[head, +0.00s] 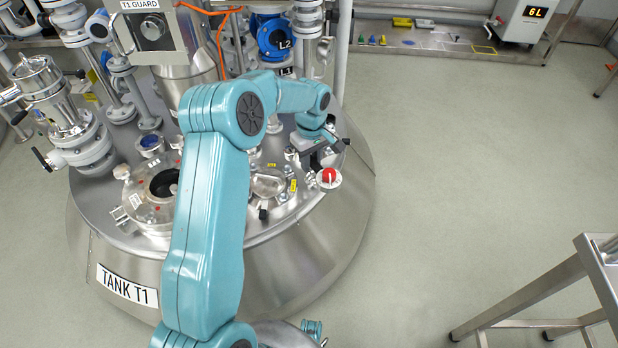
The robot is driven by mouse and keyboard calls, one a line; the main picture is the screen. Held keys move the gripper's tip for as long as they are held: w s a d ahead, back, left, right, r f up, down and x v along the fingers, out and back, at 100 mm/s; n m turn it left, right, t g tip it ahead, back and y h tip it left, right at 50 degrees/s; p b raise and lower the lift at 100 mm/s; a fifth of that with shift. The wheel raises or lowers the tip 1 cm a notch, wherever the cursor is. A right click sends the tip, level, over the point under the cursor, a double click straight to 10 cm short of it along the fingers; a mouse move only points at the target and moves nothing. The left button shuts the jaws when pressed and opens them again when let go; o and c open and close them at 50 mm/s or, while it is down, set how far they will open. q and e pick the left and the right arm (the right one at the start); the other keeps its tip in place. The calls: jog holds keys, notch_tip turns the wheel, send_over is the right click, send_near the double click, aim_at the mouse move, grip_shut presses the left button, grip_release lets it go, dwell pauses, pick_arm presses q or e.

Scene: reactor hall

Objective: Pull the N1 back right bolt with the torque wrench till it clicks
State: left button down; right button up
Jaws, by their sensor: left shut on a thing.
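My left arm reaches up over the tank lid and bends down at its right side. My left gripper (318,155) is low over the lid's right edge, shut on a dark, slim tool that looks like the torque wrench (335,146). The tool is small here, and its far end is partly hidden by the gripper. A small steel nozzle cover (268,183) with yellow tags is left of the gripper. No N1 label is legible, and I cannot tell which bolt the tool touches, if any. My right gripper is not in view.
A red-topped fitting (328,177) stands just below the gripper. A steel stand (592,262) is at lower right; the floor between is clear.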

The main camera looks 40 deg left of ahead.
pick_arm(q)
jog(key=shift+s+a+f+n+b, duration=0.1)
jog(key=shift+a+f+n+b, duration=0.2)
jog(key=shift+a+f, duration=0.35)
pick_arm(e)
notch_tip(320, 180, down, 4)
jog(key=b, duration=0.3)
pick_arm(q)
jog(key=s+a+f+m+p, duration=0.1)
jog(key=s+a+m, duration=0.1)
jog(key=s+m, duration=0.1)
jog(key=s+a+f+m+p, duration=0.1)
jog(key=s+a+m, duration=0.1)
jog(key=m, duration=0.3)
jog(key=s+a+f+m+p, duration=0.2)
jog(key=s+a+m, duration=0.1)
jog(key=m, duration=0.1)
jog(key=shift+s, duration=0.3)
jog(key=shift+s+a+f+m, duration=0.1)
jog(key=shift+s+a+m, duration=0.05)
jog(key=shift+a+m, duration=0.55)
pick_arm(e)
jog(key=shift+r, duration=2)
pick_arm(q)
jog(key=shift+d, duration=0.1)
